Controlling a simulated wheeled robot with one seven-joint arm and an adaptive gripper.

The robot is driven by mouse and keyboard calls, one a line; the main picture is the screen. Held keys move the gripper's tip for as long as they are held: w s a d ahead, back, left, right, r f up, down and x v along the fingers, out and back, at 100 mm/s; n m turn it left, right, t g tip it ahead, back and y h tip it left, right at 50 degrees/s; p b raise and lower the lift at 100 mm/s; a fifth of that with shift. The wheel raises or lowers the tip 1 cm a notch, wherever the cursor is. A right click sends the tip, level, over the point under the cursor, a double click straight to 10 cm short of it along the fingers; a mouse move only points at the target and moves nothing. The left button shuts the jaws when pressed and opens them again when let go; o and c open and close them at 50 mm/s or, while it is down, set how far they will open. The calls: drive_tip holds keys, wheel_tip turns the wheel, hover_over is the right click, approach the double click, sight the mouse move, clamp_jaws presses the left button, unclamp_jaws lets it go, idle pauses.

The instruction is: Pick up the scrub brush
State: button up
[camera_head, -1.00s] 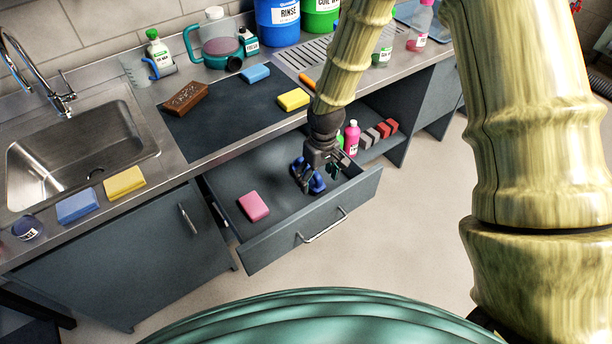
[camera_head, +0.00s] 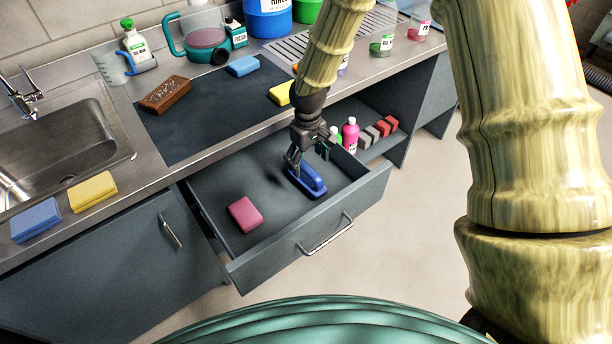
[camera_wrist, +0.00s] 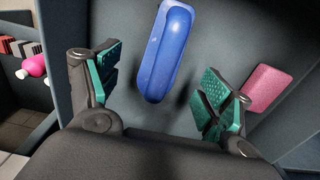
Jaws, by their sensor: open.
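The blue scrub brush (camera_head: 308,181) lies in the open drawer (camera_head: 262,238), handle side up, toward the drawer's right end. My gripper (camera_head: 308,160) is above the brush in the head view, pointing down, with its fingers apart. In the wrist view the brush (camera_wrist: 167,52) lies ahead of and between the two open, teal-padded fingers (camera_wrist: 155,95). Nothing is held. The bristles are hidden under the brush body.
A pink sponge (camera_head: 245,214) lies in the drawer left of the brush. The drawer walls surround both. The counter edge overhangs the drawer's back. A pink bottle (camera_head: 350,134) and several small blocks (camera_head: 379,132) stand on the open shelf to the right.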

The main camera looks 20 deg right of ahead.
sight(307, 177)
drive_tip(key=shift+a+f+p, duration=0.2)
drive_tip(key=shift+f+p, duration=0.3)
drive_tip(key=shift+f, duration=3.15)
drive_tip(key=c, duration=1.2)
drive_tip(key=shift+o, duration=0.2)
drive_tip(key=shift+r, duration=0.1)
wheel_tip(307, 177, up, 28)
drive_tip(key=b, duration=0.1)
drive_tip(key=shift+b, duration=0.4)
drive_tip(key=o, duration=0.5)
drive_tip(key=c, duration=0.3)
